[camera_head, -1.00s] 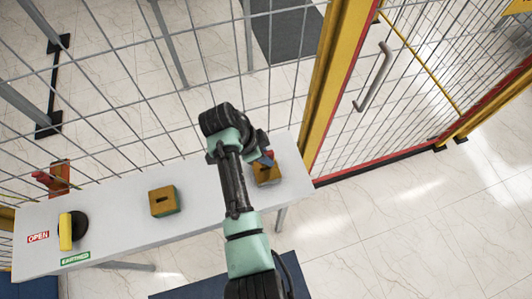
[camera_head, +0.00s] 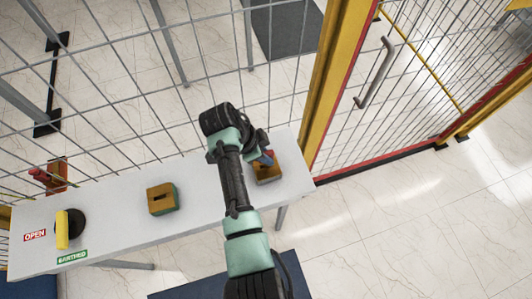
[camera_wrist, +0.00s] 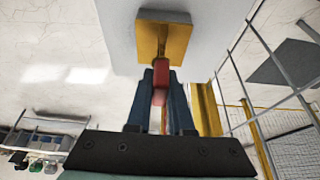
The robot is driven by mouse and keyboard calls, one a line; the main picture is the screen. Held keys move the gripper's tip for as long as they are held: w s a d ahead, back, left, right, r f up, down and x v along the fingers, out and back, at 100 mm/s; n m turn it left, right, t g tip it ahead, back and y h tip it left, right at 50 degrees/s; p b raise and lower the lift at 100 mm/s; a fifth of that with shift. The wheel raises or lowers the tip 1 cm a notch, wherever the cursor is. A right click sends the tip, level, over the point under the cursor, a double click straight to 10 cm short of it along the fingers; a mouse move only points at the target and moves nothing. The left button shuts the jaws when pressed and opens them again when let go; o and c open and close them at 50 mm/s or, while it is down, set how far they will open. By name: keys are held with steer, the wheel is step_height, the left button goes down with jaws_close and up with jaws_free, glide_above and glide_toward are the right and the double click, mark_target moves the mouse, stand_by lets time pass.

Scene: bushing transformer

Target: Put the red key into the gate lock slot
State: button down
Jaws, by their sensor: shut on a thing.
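The red key (camera_wrist: 160,74) is pinched between the blue fingertips of my gripper (camera_wrist: 161,82) in the wrist view. Its far end points at a yellow-orange lock box (camera_wrist: 178,44) and overlaps the dark slot line on that box. I cannot tell whether the key tip is inside the slot or just short of it. In the head view this box (camera_head: 268,174) sits at the right end of the table, near the gate. A little of the red key (camera_head: 269,154) shows above it there, and my arm hides most of the gripper.
A second slotted yellow box (camera_head: 162,199) stands mid-table (camera_head: 115,215). A yellow-handled black rotary switch (camera_head: 63,228) sits at the left, between OPEN and EARTHED labels. Wire fence runs behind the table. A yellow post (camera_head: 335,75) and the gate handle (camera_head: 375,73) are to the right.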

steer(key=shift+f, duration=0.25)
steer(key=shift+f+b, duration=0.75)
steer(key=shift+b, duration=0.1)
steer(key=shift+f+b, duration=0.55)
steer(key=shift+f, duration=0.1)
stand_by(0.8)
steer(key=c, duration=0.7)
jaws_free()
steer(key=b+v, duration=0.1)
steer(key=v, duration=1.2)
